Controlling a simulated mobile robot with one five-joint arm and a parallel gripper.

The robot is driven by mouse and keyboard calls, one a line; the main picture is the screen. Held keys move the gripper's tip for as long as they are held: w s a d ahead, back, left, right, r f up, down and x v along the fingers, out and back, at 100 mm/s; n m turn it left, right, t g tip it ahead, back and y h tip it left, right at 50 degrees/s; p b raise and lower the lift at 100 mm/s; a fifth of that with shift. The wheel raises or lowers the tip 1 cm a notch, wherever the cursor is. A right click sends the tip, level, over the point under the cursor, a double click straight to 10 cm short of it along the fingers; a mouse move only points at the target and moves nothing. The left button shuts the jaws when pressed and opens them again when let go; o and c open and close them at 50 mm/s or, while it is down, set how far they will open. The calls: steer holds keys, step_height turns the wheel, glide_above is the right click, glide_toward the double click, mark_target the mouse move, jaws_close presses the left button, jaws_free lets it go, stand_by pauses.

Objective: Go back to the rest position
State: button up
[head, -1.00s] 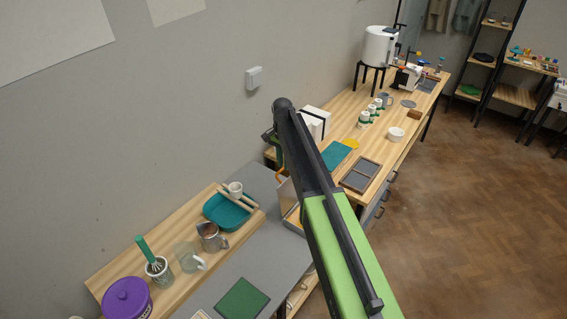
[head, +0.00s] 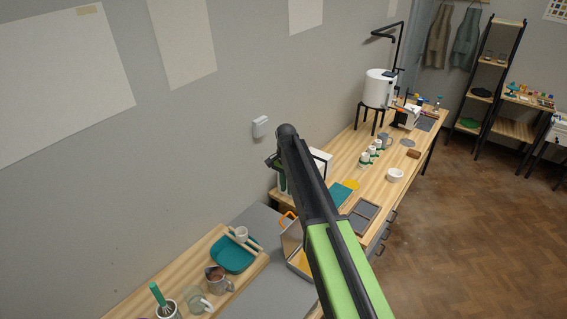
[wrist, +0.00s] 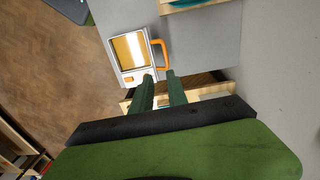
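My arm reaches up and away across the middle of the head view. My gripper (head: 277,164) is at its far end, mostly hidden behind the arm there. In the wrist view my gripper (wrist: 160,77) shows two dark green fingers with a clear gap between them and nothing held. Past the fingertips, lower down, is a silver box with a yellow inside (wrist: 128,48) and an orange handle (wrist: 161,50). I see no contact between the fingers and it.
A wooden bench (head: 378,190) runs along the wall with a white bowl (head: 395,175), several small cups and a white drum (head: 379,88). Nearer are a teal tray (head: 233,254), a metal pitcher (head: 217,280) and a glass mug (head: 197,301). Floor (head: 460,235) at right is clear.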

steer(key=s+d+f+b, duration=0.4)
steer(key=s+f+b, duration=0.1)
steer(key=f+b, duration=0.3)
steer(key=s+d+f+b, duration=0.4)
steer(key=f+b, duration=0.4)
steer(key=s+d+f+n+b, duration=0.1)
steer(key=s+f+n+b, duration=0.2)
steer(key=s, duration=0.7)
steer(key=s+d+f+n+b, duration=0.2)
steer(key=s+n, duration=0.3)
steer(key=s, duration=0.5)
steer(key=shift+s+d+f+b, duration=0.2)
steer(key=shift+f+b, duration=0.45)
